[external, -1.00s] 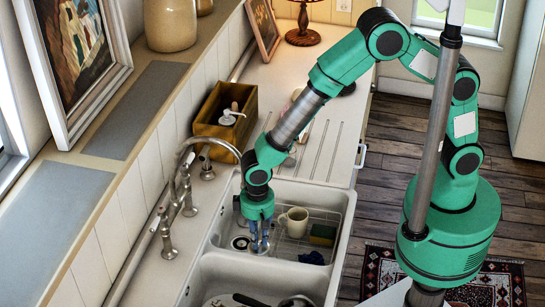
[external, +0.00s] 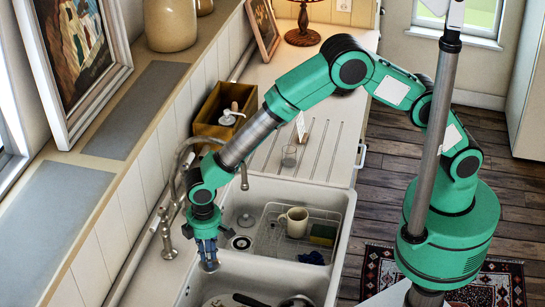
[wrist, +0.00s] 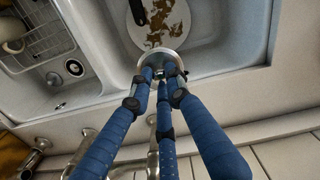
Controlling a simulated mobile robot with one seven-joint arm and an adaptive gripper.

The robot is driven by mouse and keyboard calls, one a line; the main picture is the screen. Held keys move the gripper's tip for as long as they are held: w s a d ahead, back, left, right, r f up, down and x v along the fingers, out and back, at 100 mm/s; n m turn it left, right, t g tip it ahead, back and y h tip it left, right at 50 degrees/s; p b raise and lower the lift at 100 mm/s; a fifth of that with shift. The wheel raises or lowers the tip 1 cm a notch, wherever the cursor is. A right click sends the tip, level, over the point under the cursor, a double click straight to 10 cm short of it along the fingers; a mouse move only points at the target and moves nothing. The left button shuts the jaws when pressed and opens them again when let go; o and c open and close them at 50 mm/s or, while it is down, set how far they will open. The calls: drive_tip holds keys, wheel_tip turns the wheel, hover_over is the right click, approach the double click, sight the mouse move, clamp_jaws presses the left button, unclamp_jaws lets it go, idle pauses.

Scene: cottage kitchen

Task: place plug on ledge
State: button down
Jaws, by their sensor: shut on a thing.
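My gripper (external: 209,266) is shut on the plug, a round metal piece that shows between the blue fingertips in the wrist view (wrist: 158,58). The plug is mostly hidden by the fingers in the external view. The gripper points down over the back-left part of the near basin (external: 225,270), close to the sink's back edge. A long ledge (external: 125,118) with grey panels runs along the wall at the left, raised above the counter, apart from my gripper.
The tap (external: 168,238) stands behind the sink, close to my arm. The far basin holds a wire rack, a mug (external: 293,222) and a sponge (external: 323,235).

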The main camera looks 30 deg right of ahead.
sight(198, 272)
drive_tip(key=shift+a+f+n, duration=0.15)
drive_tip(key=shift+a+n, duration=0.75)
drive_tip(key=shift+a, duration=0.55)
drive_tip(key=shift+a, duration=0.1)
drive_tip(key=shift+w+a+f+p, duration=0.2)
drive_tip(key=shift+w+a, duration=0.7)
drive_tip(key=shift+a, duration=1.55)
drive_tip(key=shift+w+a+f+p, duration=0.1)
drive_tip(key=shift+w+a+f, duration=0.55)
drive_tip(key=shift+a, duration=1.85)
drive_tip(key=shift+w+a+r+p, duration=0.1)
drive_tip(key=shift+w+a, duration=1.05)
drive_tip(key=shift+a, duration=1.3)
drive_tip(key=shift+f, duration=0.1)
drive_tip(key=shift+f, duration=1.7)
drive_tip(key=shift+f, duration=0.1)
drive_tip(key=c, duration=1.7)
unclamp_jaws()
drive_tip(key=shift+o, duration=0.2)
